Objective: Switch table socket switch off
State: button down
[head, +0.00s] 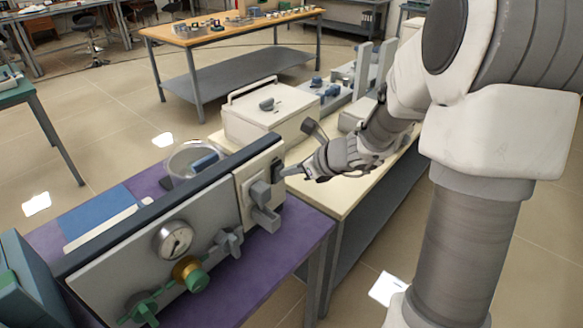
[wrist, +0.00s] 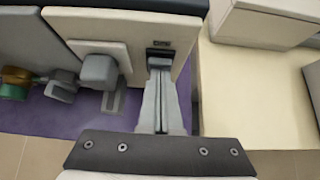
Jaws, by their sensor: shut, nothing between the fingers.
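The table socket is a cream upright panel (head: 245,183) at the right end of the grey board, and it also shows in the wrist view (wrist: 125,25). Its small dark switch (wrist: 160,53) is near the panel's right edge; it shows in the head view (head: 277,168) too. My gripper (head: 287,173) is shut and empty, its fingers side by side. In the wrist view the fingertips (wrist: 160,68) are right at the switch and overlap its lower edge. I cannot tell whether they touch it. The switch's position is not readable.
A grey plug (head: 264,208) juts from the panel left of the switch. A gauge (head: 174,240) and green-handled valves sit on the grey board further left. A cream box (head: 268,108) stands on the cream-topped bench behind. The purple tabletop (head: 270,262) before the panel is clear.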

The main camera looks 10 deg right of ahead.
jog(key=shift+w+a+r, duration=0.1)
jog(key=shift+a, duration=0.05)
jog(key=shift+p, duration=0.3)
jog(key=shift+r+p, duration=0.65)
jog(key=shift+r, duration=0.15)
